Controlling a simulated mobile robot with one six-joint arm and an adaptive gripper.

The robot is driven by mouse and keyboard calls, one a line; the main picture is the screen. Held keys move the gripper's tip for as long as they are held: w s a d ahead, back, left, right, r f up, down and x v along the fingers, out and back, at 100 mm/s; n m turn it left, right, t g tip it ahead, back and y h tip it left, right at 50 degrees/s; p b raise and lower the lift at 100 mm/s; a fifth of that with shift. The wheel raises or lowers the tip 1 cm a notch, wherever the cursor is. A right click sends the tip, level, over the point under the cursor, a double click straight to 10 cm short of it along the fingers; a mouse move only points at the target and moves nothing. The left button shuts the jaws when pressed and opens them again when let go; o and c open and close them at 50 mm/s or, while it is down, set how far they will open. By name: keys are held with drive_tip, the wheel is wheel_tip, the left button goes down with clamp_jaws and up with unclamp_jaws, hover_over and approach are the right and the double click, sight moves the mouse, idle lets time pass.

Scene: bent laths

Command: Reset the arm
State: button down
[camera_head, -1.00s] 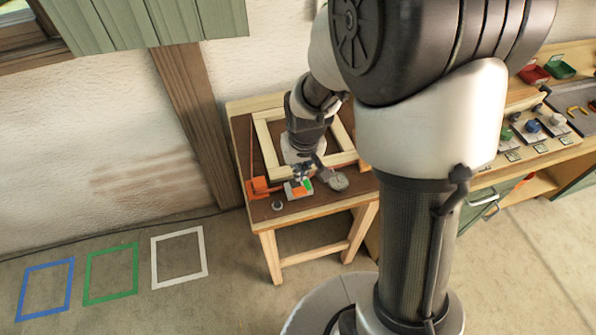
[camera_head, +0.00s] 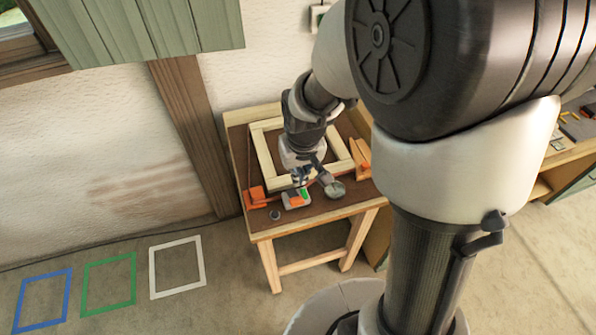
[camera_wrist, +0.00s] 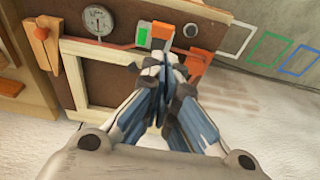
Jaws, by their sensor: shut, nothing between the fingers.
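My gripper (camera_head: 301,178) hangs over the front part of a small wooden table (camera_head: 262,236). In the wrist view my gripper (camera_wrist: 163,66) has its fingers together, with nothing seen between them. Just beyond the fingertips is a small block with green and orange parts (camera_wrist: 160,32); it also shows in the head view (camera_head: 296,199). Whether the fingertips touch it I cannot tell. My arm reaches down over a pale wooden frame (camera_head: 265,157) lying on the table and hides part of it.
Another orange piece (camera_head: 255,196) is at the table's left. A small round part (camera_head: 275,214) lies at the front. Blue (camera_head: 22,301), green (camera_head: 84,288) and white (camera_head: 152,270) outlines mark open floor at left.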

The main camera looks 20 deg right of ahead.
idle(0.3)
drive_tip(key=s+r+t+b, duration=0.2)
drive_tip(key=s+r, duration=1.2)
drive_tip(key=s, duration=0.5)
drive_tip(key=shift+r, duration=0.2)
idle(0.6)
